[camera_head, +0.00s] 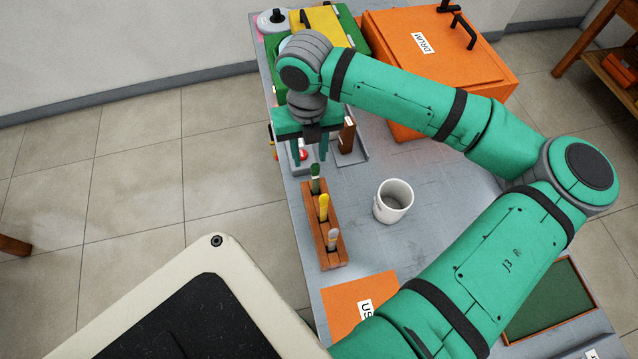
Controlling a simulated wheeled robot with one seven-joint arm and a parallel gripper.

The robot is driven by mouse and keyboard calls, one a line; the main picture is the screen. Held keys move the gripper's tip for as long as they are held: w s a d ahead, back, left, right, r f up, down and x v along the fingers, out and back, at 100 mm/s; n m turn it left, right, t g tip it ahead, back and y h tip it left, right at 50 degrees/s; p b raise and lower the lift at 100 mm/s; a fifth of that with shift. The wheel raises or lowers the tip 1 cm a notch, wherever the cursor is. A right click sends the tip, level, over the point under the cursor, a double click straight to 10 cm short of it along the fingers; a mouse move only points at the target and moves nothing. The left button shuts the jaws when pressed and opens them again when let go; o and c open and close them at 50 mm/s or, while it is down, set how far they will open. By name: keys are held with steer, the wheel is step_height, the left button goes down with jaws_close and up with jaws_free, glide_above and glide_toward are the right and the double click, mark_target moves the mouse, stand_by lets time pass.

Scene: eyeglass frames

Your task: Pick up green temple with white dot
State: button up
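A wooden rack (329,258) stands on the grey table and holds three upright pieces in a row. The green temple (315,184) is in the far slot, with a small pale mark near its top; I cannot tell for sure that this is a white dot. A yellow piece (323,207) is in the middle slot and a grey-white one (333,238) in the near slot. My gripper (309,160) points down with its two fingers apart, a little beyond the green temple in the picture. Nothing shows between the fingers. Its exact height above the table is unclear.
A white mug (393,201) stands right of the rack. Small trays (352,157) with a brown block lie behind, partly hidden by my gripper. A large orange box (440,60) marked DRUM is at the back. An orange sheet (350,306) lies in front. The table's left edge is close to the rack.

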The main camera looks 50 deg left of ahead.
mark_target(316, 181)
steer(key=shift+d+f, duration=0.35)
steer(key=shift+d, duration=0.4)
step_height(316, 181, down, 5)
steer(key=shift+r, duration=0.1)
steer(key=shift+d+f, duration=0.15)
steer(key=shift+f, duration=2.45)
steer(key=shift+c, duration=0.2)
jaws_close()
